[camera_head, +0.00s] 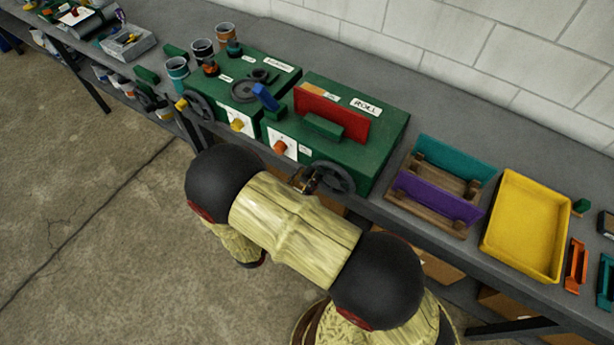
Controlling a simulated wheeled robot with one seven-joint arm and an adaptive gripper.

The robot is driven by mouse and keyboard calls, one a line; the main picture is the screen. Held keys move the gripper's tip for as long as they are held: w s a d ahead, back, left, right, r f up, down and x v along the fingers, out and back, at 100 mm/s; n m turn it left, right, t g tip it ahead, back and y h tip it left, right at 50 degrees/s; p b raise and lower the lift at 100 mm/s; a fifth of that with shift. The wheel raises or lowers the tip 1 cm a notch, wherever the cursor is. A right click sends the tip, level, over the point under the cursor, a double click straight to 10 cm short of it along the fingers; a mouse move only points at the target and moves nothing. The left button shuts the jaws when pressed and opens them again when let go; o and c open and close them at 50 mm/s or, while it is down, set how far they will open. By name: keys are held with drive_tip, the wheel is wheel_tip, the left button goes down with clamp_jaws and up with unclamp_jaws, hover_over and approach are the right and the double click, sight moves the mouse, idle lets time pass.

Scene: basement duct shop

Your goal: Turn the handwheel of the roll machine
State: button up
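The roll machine (385,135) is a green box with a white "ROLL" label, a red plate on top and an orange knob on its front. Its dark handwheel (342,180) is on the front face near the right corner. My gripper (308,180) shows only in part behind my arm, at the left side of the handwheel's rim. It looks very close to the rim, but I cannot tell whether it touches. The fingers are small and dark here, so whether they are open or shut is unclear. My arm hides the lower front of the machine.
A second green machine (270,68) with its own handwheel (199,106) stands left of the roll machine. On the right are a teal and purple rack (440,185) and a yellow tray (548,227). A block wall (480,45) backs the bench. The floor at left is clear.

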drive_tip(key=shift+w+d, duration=0.3)
drive_tip(key=shift+w, duration=0.1)
drive_tip(key=c, duration=0.7)
clamp_jaws()
